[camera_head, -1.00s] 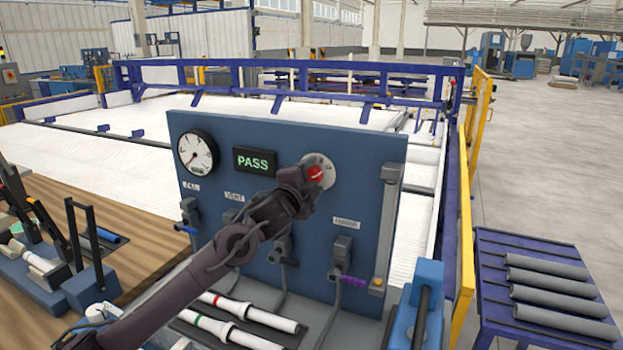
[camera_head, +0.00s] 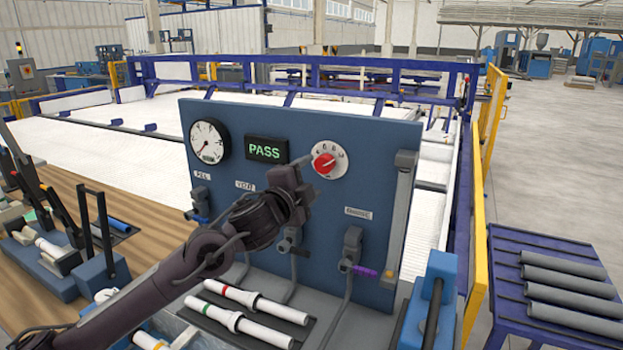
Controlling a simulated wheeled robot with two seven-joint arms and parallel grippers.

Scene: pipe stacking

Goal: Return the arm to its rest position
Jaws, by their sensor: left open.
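My left arm reaches in from the lower left. My left gripper (camera_head: 290,184) is open and empty in front of the blue test panel (camera_head: 352,118), below the green PASS display (camera_head: 265,150). The round gauge (camera_head: 208,141) is at the panel's upper left. My right gripper is not in view.
White pipes with green and red bands (camera_head: 240,322) lie below the panel. A clamp fixture (camera_head: 105,270) is on the wooden bench at left. Grey pipes (camera_head: 565,293) lie on a blue rack at right.

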